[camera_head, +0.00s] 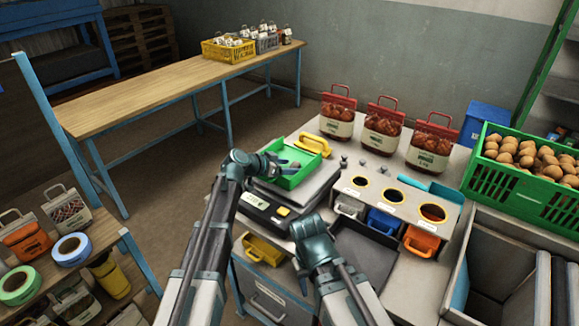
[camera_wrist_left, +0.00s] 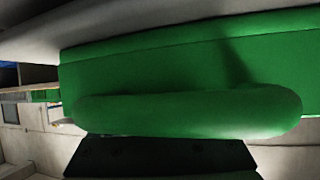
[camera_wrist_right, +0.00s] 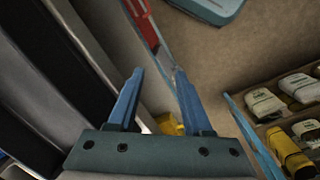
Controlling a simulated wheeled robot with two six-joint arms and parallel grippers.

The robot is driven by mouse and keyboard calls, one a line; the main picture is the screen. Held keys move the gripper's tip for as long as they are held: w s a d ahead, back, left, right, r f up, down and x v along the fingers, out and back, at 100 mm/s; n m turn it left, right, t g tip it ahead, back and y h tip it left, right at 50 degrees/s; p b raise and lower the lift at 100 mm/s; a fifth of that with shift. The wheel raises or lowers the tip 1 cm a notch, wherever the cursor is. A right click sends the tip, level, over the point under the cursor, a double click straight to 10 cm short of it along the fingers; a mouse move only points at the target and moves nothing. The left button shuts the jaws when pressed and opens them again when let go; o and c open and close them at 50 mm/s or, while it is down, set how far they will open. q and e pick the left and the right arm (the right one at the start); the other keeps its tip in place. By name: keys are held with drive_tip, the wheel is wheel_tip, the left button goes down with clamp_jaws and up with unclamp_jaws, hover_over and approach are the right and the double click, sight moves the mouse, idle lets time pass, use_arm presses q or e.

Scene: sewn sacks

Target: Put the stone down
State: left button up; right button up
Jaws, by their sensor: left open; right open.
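A small grey lump that looks like the stone (camera_head: 295,165) lies in the green tray (camera_head: 289,181) on the scale (camera_head: 266,212). My left gripper (camera_head: 280,164) is open at the tray's left side, its fingers reaching over the rim. I cannot tell whether it touches the stone. In the left wrist view the green tray (camera_wrist_left: 190,65) fills most of the picture and hides the fingertips; no stone shows there. My right gripper (camera_wrist_right: 158,85) is open and empty.
A sorting box with round holes (camera_head: 392,202) stands right of the scale, with several red-topped bags (camera_head: 383,130) behind it. A yellow-handled tool (camera_head: 314,144) lies behind the tray. A green crate of potato-like items (camera_head: 515,190) is at right. The wooden table (camera_head: 150,95) is mostly clear.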

use_arm(q)
drive_tip(key=p+v, duration=0.4)
drive_tip(key=v, duration=0.6)
drive_tip(key=shift+s+r, duration=0.1)
drive_tip(key=shift+s+a+r+p, duration=0.25)
drive_tip(key=shift+s+a+p, duration=0.2)
drive_tip(key=shift+a+p, duration=0.1)
